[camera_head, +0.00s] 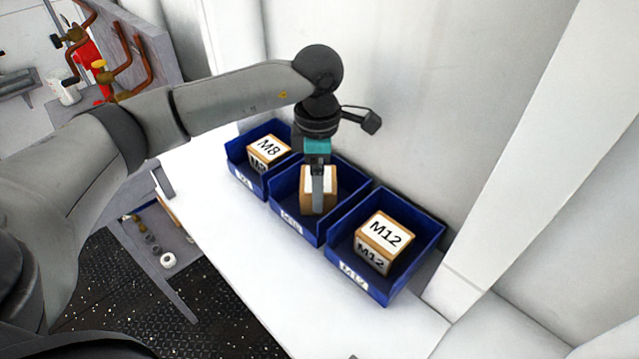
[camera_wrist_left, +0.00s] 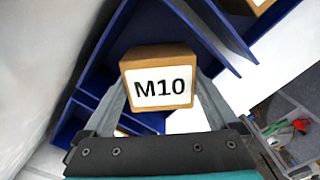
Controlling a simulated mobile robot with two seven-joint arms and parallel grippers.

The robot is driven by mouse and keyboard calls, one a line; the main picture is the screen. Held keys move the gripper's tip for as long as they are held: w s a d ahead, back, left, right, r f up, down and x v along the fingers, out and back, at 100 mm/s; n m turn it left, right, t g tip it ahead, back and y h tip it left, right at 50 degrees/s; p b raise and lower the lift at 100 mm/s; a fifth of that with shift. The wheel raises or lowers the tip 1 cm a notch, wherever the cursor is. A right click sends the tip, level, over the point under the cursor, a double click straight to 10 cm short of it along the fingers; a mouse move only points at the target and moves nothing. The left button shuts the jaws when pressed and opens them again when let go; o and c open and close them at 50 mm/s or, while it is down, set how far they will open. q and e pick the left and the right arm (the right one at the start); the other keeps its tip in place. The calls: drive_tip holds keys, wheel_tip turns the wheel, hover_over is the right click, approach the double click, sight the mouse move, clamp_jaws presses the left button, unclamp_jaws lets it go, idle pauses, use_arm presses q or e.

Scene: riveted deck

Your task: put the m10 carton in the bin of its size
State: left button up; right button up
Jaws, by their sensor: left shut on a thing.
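The m10 carton (camera_head: 308,193) is a brown box with a white label, and the left wrist view shows "M10" on it (camera_wrist_left: 160,111). My left gripper (camera_head: 318,205) points down and is shut on the carton, one finger on each side. The carton is at the middle blue bin (camera_head: 337,226), within its outline in the head view; I cannot tell whether it touches the bin floor. The small label on that bin's front is hard to read.
The left blue bin (camera_head: 236,154) holds an M8 carton (camera_head: 269,150). The right blue bin (camera_head: 431,236) holds an M12 carton (camera_head: 385,240). The bins stand close together on a white table (camera_head: 235,255) against a pale wall. The table is clear in front of them.

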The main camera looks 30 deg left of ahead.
use_arm(q)
drive_tip(key=shift+w+d+f, duration=0.1)
drive_tip(key=shift+w+f, duration=0.1)
drive_tip(key=shift+f, duration=0.55)
drive_tip(key=o, duration=1.3)
drive_tip(key=shift+f, duration=0.15)
wheel_tip(320, 180, up, 12)
drive_tip(key=shift+r, duration=0.2)
